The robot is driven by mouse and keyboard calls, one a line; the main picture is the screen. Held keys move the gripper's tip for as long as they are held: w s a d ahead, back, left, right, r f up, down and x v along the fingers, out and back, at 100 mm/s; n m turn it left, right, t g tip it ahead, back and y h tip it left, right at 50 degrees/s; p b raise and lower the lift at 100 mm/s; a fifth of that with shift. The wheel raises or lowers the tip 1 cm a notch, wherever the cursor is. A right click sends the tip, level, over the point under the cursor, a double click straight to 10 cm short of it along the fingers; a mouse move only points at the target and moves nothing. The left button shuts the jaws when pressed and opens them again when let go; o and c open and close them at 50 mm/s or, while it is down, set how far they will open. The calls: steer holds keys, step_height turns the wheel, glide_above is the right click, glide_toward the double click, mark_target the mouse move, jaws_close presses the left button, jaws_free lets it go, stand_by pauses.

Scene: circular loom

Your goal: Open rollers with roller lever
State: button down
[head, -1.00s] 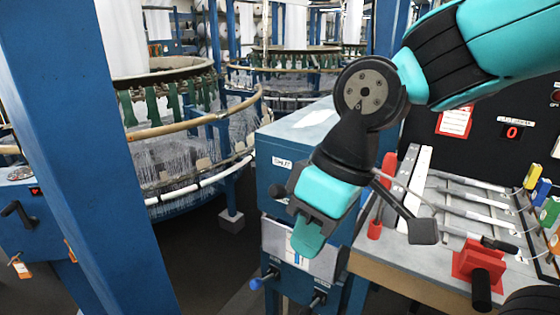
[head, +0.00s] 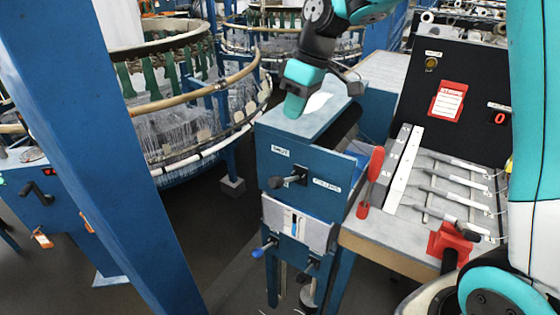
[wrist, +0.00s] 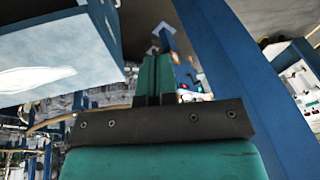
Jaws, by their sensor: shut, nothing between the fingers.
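A blue box (head: 300,165) stands at the centre of the head view. A black-knobbed lever (head: 287,179) sticks out of its front between two small white labels, whose text is too small to read surely; this looks like the roller lever. A dark, rounded part, perhaps a roller, shows along the box's right side (head: 342,127). My gripper (head: 294,107) is shut and empty, pointing down at the box's top, above and behind the lever. In the wrist view its green fingers (wrist: 153,80) lie together, with the box (wrist: 65,55) at upper left. The lever is not seen there.
Lower on the stand are a blue-tipped handle (head: 263,248) and a black one (head: 312,263). A red-handled tool (head: 370,182) stands beside the box at the workbench (head: 385,240). A blue post (head: 95,150) rises at left; the circular loom (head: 195,110) is behind.

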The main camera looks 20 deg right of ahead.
steer(key=p, duration=0.2)
glide_above(286, 179)
step_height(286, 179, down, 8)
steer(key=shift+s+a+f+p, duration=0.15)
steer(key=shift+a+f+p, duration=0.2)
steer(key=shift+f, duration=0.35)
steer(key=shift+s+a+f+p, duration=0.2)
steer(key=shift+a+f, duration=0.1)
steer(key=shift+f, duration=0.35)
steer(key=shift+s+a+f+p, duration=0.15)
steer(key=shift+a+f+p, duration=0.2)
steer(key=shift+f, duration=0.35)
